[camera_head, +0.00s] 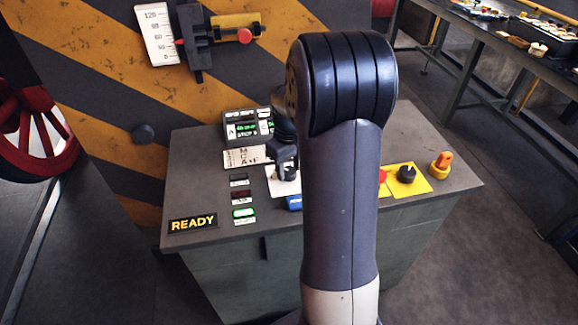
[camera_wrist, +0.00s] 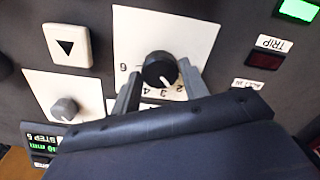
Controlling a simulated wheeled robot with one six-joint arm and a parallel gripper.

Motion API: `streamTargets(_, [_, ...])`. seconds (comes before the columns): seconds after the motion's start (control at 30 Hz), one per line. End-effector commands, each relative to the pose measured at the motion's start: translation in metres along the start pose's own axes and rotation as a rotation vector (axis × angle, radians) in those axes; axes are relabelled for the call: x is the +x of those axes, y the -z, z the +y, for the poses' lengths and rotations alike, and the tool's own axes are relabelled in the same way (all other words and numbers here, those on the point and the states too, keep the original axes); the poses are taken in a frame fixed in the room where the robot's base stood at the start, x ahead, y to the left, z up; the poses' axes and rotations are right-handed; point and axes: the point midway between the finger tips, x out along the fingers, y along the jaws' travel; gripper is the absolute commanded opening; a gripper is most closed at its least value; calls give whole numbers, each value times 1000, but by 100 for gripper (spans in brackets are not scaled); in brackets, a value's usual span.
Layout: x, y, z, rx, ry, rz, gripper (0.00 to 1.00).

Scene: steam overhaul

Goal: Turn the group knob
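A round black knob (camera_wrist: 160,70) with a white pointer mark sits on a white plate (camera_wrist: 195,30) with digits around it in the wrist view. The pointer faces the lower edge, near the 3 and 2. No "group" label is readable. My gripper (camera_wrist: 159,77) is open, with one finger on each side of the knob and a narrow gap showing beside it. Whether either finger touches it is unclear. In the head view my gripper (camera_head: 283,155) points down at the white plate (camera_head: 274,188) on the console; my arm hides part of the console.
A smaller grey knob (camera_wrist: 65,108) and a square arrow button (camera_wrist: 66,47) lie left in the wrist view; a red TRIP lamp (camera_wrist: 265,61) is right.

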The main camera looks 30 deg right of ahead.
Motion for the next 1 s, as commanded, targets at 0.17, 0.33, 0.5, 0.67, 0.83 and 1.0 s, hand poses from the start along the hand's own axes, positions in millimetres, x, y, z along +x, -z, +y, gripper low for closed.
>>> streamTargets(0.17, [0,0,0,0,0,0,57])
streamTargets(0.33, [0,0,0,0,0,-1,59])
streamTargets(0.5, [-4,0,0,0,-1,1,59])
streamTargets(0.67, [-28,1,0,0,-2,4,59])
streamTargets(0.83, [-64,1,0,0,-2,4,59])
streamTargets(1.0, [-92,0,0,0,-1,2,59])
